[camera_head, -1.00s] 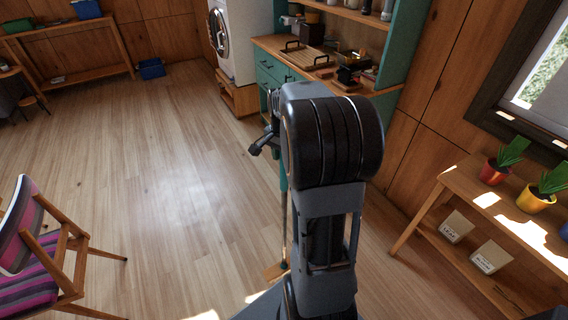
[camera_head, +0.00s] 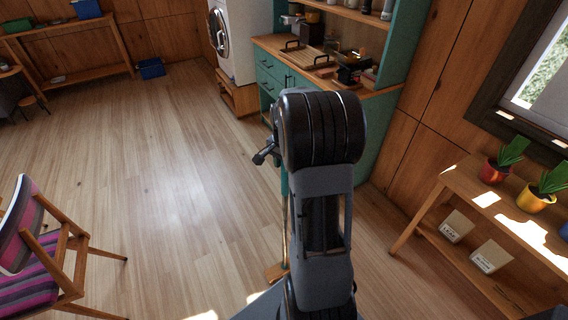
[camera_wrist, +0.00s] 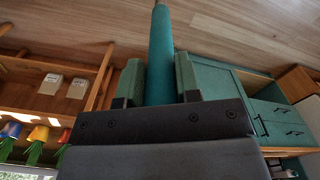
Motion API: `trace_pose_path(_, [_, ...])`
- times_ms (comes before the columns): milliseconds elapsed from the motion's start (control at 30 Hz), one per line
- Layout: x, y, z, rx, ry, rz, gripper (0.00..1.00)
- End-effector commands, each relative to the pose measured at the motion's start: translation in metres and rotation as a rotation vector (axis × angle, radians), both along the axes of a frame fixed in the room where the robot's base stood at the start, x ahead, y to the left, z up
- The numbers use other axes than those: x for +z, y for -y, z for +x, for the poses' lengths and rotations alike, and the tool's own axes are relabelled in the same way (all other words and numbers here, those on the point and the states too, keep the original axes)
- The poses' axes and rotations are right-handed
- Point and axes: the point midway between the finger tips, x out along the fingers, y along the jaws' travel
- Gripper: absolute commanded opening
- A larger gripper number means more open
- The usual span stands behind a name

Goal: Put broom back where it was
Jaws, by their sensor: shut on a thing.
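The broom (camera_wrist: 161,45) shows in the wrist view as a teal handle running up between the two green fingers. My gripper (camera_wrist: 159,78) is shut on this handle. In the head view, part of my gripper (camera_head: 264,153) shows to the left of my arm. The broom's thin handle (camera_head: 285,215) hangs roughly upright beside my arm, with its light wooden lower end (camera_head: 275,272) low near the floor. My arm hides much of the broom, and I cannot tell whether its lower end touches the floor.
A teal cabinet (camera_head: 271,85) with a wooden counter stands ahead, with a washing machine (camera_head: 238,40) to its left. A wooden plant shelf (camera_head: 450,190) is at right. A striped chair (camera_head: 45,255) is at left. The middle floor is clear.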

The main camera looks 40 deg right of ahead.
Motion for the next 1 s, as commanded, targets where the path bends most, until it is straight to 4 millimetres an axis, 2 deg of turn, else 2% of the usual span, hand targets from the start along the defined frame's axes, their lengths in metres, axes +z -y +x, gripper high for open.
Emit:
trace_pose_path(100, [-0.003, 0.000, 0.000, 0.000, 0.001, -0.001, 0.00])
trace_pose_path(133, [-0.003, 0.000, 0.000, 0.000, 0.000, 0.000, 0.33])
trace_pose_path(367, [-0.003, 0.000, 0.000, 0.000, 0.000, 0.000, 0.55])
trace_pose_path(600, [-0.002, 0.000, 0.000, 0.000, 0.000, 0.000, 0.56])
trace_pose_path(733, [0.005, 0.000, 0.000, 0.000, 0.001, -0.001, 0.56])
trace_pose_path(1000, [0.053, 0.001, 0.001, 0.000, 0.004, -0.003, 0.56])
